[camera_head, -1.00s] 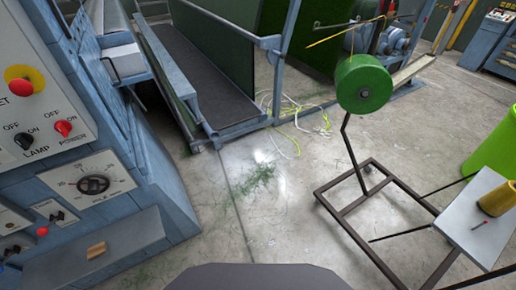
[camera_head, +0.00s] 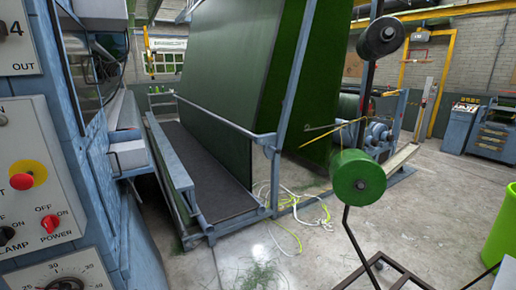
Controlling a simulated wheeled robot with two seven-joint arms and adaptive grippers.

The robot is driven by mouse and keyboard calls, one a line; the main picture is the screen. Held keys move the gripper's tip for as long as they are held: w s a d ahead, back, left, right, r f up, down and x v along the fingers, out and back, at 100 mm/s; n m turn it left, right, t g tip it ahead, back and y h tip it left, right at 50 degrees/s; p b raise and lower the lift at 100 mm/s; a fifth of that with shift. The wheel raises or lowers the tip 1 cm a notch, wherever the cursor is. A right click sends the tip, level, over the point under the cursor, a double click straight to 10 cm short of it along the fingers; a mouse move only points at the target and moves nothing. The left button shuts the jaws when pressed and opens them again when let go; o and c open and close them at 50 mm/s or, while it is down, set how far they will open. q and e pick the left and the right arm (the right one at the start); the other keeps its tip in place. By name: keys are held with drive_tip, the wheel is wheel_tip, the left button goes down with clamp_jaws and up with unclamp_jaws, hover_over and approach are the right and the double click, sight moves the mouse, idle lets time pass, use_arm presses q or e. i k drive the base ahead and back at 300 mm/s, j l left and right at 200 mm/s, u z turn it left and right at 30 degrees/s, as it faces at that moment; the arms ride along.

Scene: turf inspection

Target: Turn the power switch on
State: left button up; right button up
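The red power switch (camera_head: 50,224) is a small knob on the white control panel at the left edge of the head view. It has OFF printed above left, ON to the right and POWER below it. The knob looks tilted, but I cannot tell for sure which setting it points to. Just left of it is a black lamp switch (camera_head: 7,234), partly cut off by the frame edge. Neither of my grippers shows in the view.
A red button on a yellow disc (camera_head: 22,181) is above the power switch, and a black dial (camera_head: 66,284) is below. A grey walkway (camera_head: 205,170) runs beside the blue machine. A green spool (camera_head: 357,177) stands on a metal stand.

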sight(50, 221)
drive_tip(key=u, duration=1.95)
